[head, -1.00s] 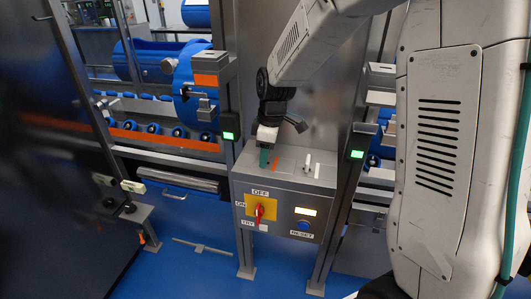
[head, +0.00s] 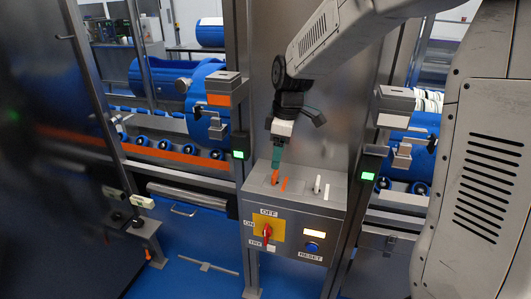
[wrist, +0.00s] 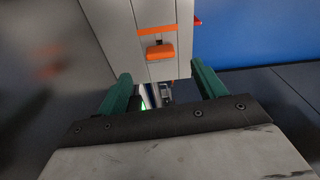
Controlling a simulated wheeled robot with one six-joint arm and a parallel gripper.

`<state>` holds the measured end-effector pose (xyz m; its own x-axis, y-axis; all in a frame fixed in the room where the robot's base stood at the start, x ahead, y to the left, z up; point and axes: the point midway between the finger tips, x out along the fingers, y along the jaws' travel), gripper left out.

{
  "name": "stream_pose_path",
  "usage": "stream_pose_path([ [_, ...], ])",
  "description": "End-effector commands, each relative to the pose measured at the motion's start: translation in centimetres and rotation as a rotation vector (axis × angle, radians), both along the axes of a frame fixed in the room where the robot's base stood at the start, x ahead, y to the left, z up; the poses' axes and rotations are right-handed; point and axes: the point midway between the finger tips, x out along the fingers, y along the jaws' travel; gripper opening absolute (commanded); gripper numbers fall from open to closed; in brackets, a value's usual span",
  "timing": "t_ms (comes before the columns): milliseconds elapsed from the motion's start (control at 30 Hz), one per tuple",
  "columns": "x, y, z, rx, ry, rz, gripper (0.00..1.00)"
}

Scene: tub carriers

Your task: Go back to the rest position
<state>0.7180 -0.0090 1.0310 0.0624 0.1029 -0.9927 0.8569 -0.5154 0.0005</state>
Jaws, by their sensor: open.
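My gripper (head: 277,160) is above the left part of the grey control box (head: 335,197), pointing down. In the wrist view its two green fingers (wrist: 162,86) are spread apart with nothing between them. An orange handle (head: 275,178) on the box top is just below the fingertips in the head view. It also shows in the wrist view (wrist: 160,51), beyond the fingers and apart from them.
A white handle (head: 317,184) stands to the right on the box top. A red rotary switch (head: 266,232) and a blue reset button (head: 311,247) are on the box front. Steel posts with green lights (head: 238,154) flank the box. Blue tubs (head: 180,85) lie behind.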

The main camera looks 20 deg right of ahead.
Motion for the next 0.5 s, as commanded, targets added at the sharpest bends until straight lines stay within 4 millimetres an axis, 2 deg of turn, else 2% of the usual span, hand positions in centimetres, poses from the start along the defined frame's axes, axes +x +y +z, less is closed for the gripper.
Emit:
stream_pose_path([
  [167, 0.0, 0.0, 0.3, 0.001, 0.003, -0.018, 0.69],
  [300, -0.8, -0.1, 0.0, 0.004, 0.043, -0.127, 0.69],
  [400, -3.1, -0.2, -0.7, -0.005, 0.112, -0.259, 0.69],
  [500, -6.6, -0.5, 0.1, -0.021, 0.16, -0.412, 0.69],
])
